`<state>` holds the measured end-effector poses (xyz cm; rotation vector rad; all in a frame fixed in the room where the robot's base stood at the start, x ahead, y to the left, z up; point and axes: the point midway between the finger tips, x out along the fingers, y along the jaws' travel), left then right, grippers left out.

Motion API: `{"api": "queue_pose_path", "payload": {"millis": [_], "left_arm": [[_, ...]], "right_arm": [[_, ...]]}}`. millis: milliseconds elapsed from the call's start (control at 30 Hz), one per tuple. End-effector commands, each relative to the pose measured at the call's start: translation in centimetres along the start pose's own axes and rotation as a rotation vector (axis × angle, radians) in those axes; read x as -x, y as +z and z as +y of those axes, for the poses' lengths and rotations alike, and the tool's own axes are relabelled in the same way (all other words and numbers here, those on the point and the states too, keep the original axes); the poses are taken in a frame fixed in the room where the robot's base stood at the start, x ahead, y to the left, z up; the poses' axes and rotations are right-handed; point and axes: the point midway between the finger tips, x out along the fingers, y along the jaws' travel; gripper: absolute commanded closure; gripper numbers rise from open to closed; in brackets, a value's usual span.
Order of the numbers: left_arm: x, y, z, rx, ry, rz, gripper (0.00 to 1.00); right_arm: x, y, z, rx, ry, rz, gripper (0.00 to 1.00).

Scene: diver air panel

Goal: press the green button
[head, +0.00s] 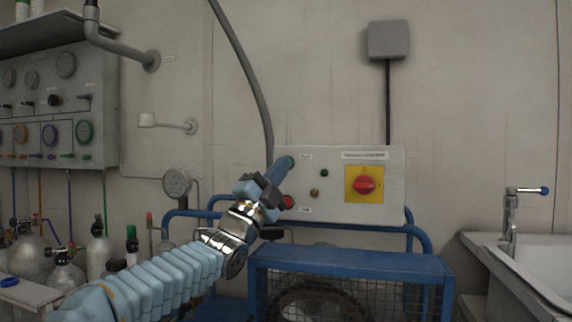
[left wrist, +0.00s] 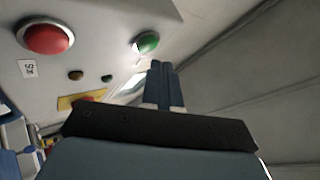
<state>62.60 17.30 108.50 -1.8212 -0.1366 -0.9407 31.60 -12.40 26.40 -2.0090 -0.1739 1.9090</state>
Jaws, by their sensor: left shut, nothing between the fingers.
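The green button (head: 291,161) is at the upper left of the grey control box (head: 331,211). In the head view my left gripper's fingertips partly cover it. In the left wrist view the green button (left wrist: 148,42) shows whole, just above and left of the fingertips. My left gripper (head: 284,163) is shut and empty, its fingers pointing at the box near the button. The closed blue fingers also show in the left wrist view (left wrist: 160,66). A gap appears between tips and button there; I cannot tell its depth. My right gripper is not in view.
A red button (head: 288,202) sits below the green one, beside my left gripper. A red rotary switch (head: 363,185) on a yellow plate and small indicators are further right. A blue frame with a mesh guard (head: 350,262) stands below the box.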

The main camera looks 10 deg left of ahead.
Motion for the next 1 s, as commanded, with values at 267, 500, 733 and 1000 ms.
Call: {"api": "queue_pose_path", "payload": {"millis": [267,500,733,1000], "left_arm": [[-0.02,0.01,0.01,0.000,0.000,0.000,1.00],[-0.50,0.35,0.40,0.000,0.001,0.000,1.00],[-0.61,0.42,0.40,0.000,0.000,0.000,1.00],[-0.67,0.46,0.43,0.000,0.000,0.000,1.00]], "right_arm": [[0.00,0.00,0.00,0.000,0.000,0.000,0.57],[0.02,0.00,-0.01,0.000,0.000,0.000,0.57],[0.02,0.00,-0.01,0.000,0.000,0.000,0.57],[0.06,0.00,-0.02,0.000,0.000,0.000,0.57]]}}
